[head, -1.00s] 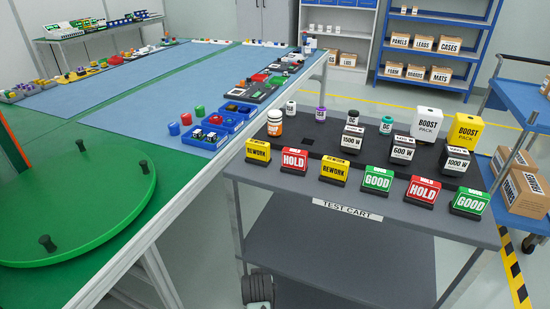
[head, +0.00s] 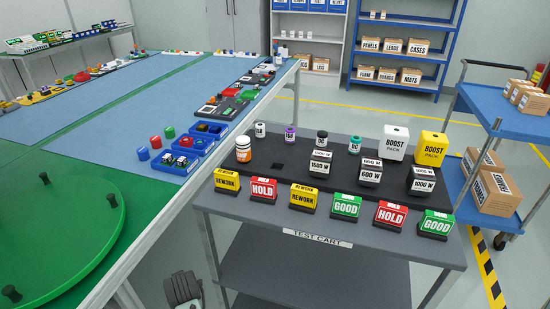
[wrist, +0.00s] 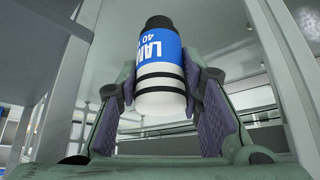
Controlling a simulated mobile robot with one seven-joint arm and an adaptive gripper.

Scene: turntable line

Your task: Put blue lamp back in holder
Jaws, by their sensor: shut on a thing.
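The blue lamp (wrist: 158,62) is a white cylinder with a dark cap, black bands and a blue label reading "LAM" and "40". In the wrist view it sits between the two purple-padded fingers of my gripper (wrist: 162,95), which is shut on it. In the head view my gripper (head: 183,288) shows only partly, low at the bottom edge, left of the test cart; the lamp cannot be made out there. The dark holder tray (head: 330,150) on the cart has an empty dark square opening (head: 277,166) near the orange bottle (head: 244,149).
The test cart (head: 340,248) carries small bottles, watt-marked blocks, boost packs and a front row of REWORK, HOLD and GOOD signs (head: 346,206). The green turntable (head: 60,240) and blue-topped table lie left. A blue cart (head: 515,120) stands right.

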